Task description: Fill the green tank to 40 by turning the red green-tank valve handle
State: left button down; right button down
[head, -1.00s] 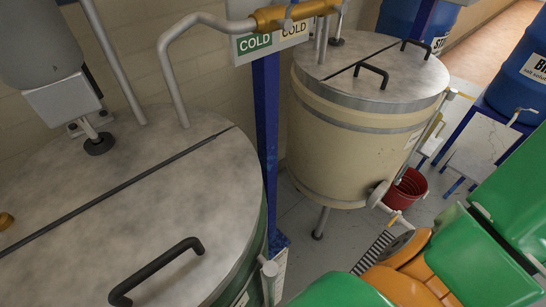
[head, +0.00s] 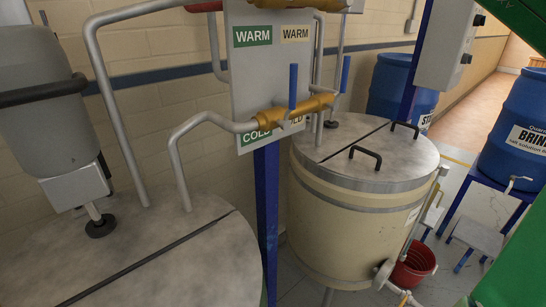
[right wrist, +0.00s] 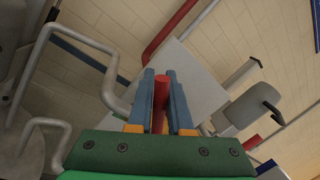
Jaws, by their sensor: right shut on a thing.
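My right gripper (right wrist: 161,78) shows in the right wrist view. Its two blue-grey fingers are shut on a red handle (right wrist: 160,92), which stands upright between them. The valve body behind it is mostly hidden by the gripper. The green tank (head: 165,255) is at the lower left of the head view, where mainly its grey metal lid shows. No level reading for it can be made out. The right gripper is outside the head view, and my left gripper is in neither view.
A sign panel (head: 272,75) carries WARM and COLD labels. Brass valves with blue handles (head: 293,86) are in front of it. A cream tank (head: 345,225) stands to the right, with a red bucket (head: 414,266) and blue barrels (head: 520,140) beyond. Grey pipes (head: 105,120) rise at left.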

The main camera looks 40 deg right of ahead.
jog(key=d+m+p, duration=0.1)
jog(key=m, duration=0.1)
jog(key=d+r+m+g+p, duration=0.1)
jog(key=d+m, duration=0.1)
jog(key=m, duration=0.1)
jog(key=d+m, duration=0.2)
jog(key=m, duration=0.1)
jog(key=shift+w+d+r+g+h+p, duration=0.1)
jog(key=shift+w+r+g+h+p, duration=0.05)
jog(key=shift+g+h+p, duration=0.2)
jog(key=c, duration=1.1)
grip_release()
jog(key=shift+c, duration=0.2)
jog(key=o, duration=0.3)
jog(key=shift+d, duration=0.15)
jog(key=s+a+b, duration=0.1)
jog(key=s+b, duration=0.1)
jog(key=s, duration=0.5)
